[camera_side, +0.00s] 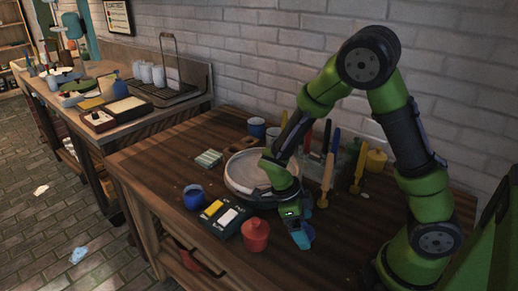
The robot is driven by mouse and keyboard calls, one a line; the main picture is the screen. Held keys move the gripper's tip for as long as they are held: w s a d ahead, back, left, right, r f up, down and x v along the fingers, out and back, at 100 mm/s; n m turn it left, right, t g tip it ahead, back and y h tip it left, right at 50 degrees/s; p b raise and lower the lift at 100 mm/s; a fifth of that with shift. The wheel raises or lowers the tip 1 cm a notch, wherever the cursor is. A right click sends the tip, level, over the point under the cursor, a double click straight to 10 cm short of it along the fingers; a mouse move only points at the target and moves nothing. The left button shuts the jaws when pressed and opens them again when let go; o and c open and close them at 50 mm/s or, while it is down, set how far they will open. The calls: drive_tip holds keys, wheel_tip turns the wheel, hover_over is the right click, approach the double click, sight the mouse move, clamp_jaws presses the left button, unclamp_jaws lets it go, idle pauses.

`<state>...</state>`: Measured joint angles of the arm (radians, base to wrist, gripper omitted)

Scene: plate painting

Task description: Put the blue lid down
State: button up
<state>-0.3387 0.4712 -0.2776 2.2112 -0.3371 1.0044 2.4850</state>
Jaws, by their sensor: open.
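My gripper (300,232) points down at the front of the wooden table, right of the red lidded pot. It is open. A bright blue piece (303,238) shows at its fingertips, low over or on the table; I take it as the blue lid, but its outline is partly hidden by the fingers. I cannot tell whether it touches the table. A small blue pot (193,197) stands at the table's left front with no lid seen on it.
A pale round plate (240,178) sits behind my gripper. A paint box (222,218) and the red pot (255,236) stand to the left. Brushes (326,178) and a yellow pot (376,160) are at the back right. Bare wood (340,240) lies right of my gripper.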

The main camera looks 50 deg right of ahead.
drive_tip(key=v, duration=1.1)
drive_tip(key=s+a+r+n+t+y, duration=0.1)
drive_tip(key=r+n+t, duration=0.4)
drive_tip(key=n, duration=0.8)
drive_tip(key=s+a+r+n+t+y, duration=0.1)
drive_tip(key=s+r+n+t+y, duration=0.2)
drive_tip(key=n, duration=1)
wheel_tip(320, 180, up, 6)
drive_tip(key=s+t, duration=0.1)
drive_tip(key=t, duration=0.2)
drive_tip(key=shift+s, duration=0.4)
drive_tip(key=shift+f, duration=0.1)
